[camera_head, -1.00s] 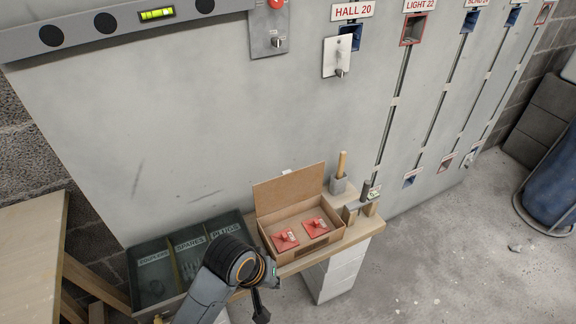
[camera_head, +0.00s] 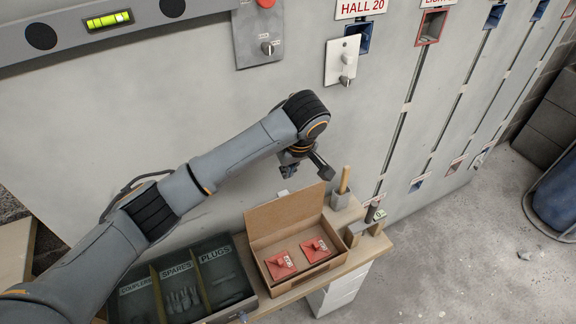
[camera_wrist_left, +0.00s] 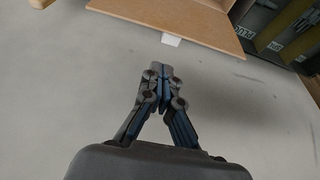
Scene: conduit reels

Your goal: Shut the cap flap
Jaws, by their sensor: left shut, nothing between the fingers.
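The cardboard flap (camera_head: 286,209) stands up, open, along the back edge of a low cardboard box (camera_head: 325,268). Two red caps (camera_head: 281,264) (camera_head: 315,249) lie in the box. My left gripper (camera_head: 305,172) is above the flap's top edge, near the grey wall panel. In the left wrist view, my left gripper (camera_wrist_left: 160,70) is shut and empty. The flap (camera_wrist_left: 190,18) shows beyond the fingertips, with a small white tab (camera_wrist_left: 171,40) at its edge. The fingers look apart from both. My right gripper is not in view.
A dark tray (camera_head: 252,303) with labelled compartments stands left of the box. A wooden-handled tool (camera_head: 343,180) in a grey holder and a small wooden stand (camera_head: 378,229) are to its right. A white plate with a knob (camera_head: 342,61) is on the panel above.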

